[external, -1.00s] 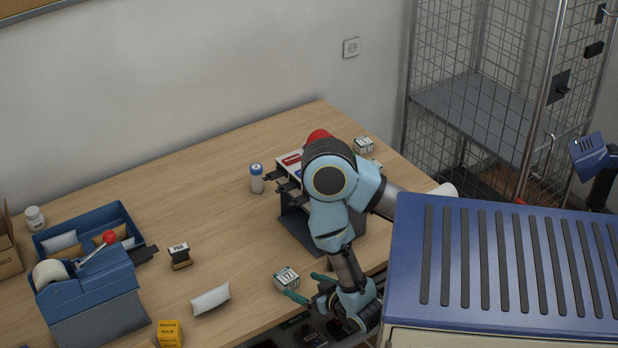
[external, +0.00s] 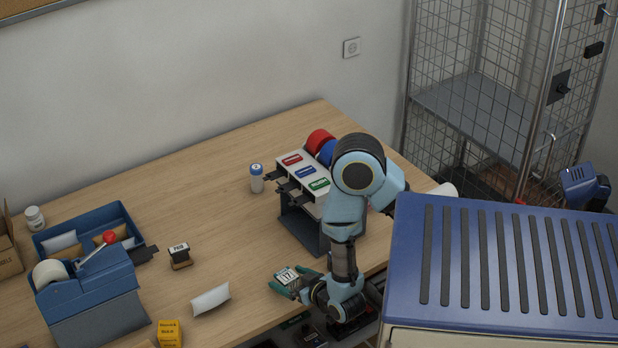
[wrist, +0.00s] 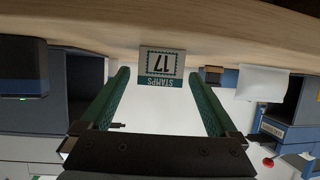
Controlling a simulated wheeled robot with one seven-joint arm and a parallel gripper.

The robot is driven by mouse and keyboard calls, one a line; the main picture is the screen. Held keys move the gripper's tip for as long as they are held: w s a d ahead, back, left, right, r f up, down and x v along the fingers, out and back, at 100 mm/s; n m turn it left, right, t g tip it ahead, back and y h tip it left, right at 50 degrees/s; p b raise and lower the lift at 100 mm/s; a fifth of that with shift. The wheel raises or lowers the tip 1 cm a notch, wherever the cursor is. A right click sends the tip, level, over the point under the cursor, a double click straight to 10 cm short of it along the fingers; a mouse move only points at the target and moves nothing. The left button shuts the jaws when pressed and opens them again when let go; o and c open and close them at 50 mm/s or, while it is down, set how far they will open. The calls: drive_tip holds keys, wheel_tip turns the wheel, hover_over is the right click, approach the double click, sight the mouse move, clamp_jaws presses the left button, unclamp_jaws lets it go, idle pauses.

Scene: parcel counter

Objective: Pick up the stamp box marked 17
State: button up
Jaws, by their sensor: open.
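The stamp box marked 17 (external: 287,276) is a small white box with a teal border, standing near the front edge of the wooden counter. In the wrist view the stamp box (wrist: 161,66) appears upside down, centred just beyond the fingertips. My gripper (external: 293,284) is open, with its green fingers spread to either side of the box in the external view. In the wrist view my gripper (wrist: 159,78) has nothing between its fingers near the palm. I cannot tell whether a finger touches the box.
A dispenser with several coloured labels (external: 303,173) stands behind the box. A blue-capped bottle (external: 257,178) stands farther back. Bare counter (external: 225,235) lies between.

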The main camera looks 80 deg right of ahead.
sight(281, 273)
drive_tip(key=shift+p+x, duration=0.6)
drive_tip(key=shift+x, duration=1.4)
drive_tip(key=shift+r, duration=0.15)
drive_tip(key=shift+c, duration=0.2)
drive_tip(key=c, duration=1.4)
drive_tip(key=shift+r, duration=0.1)
drive_tip(key=shift+c, duration=0.2)
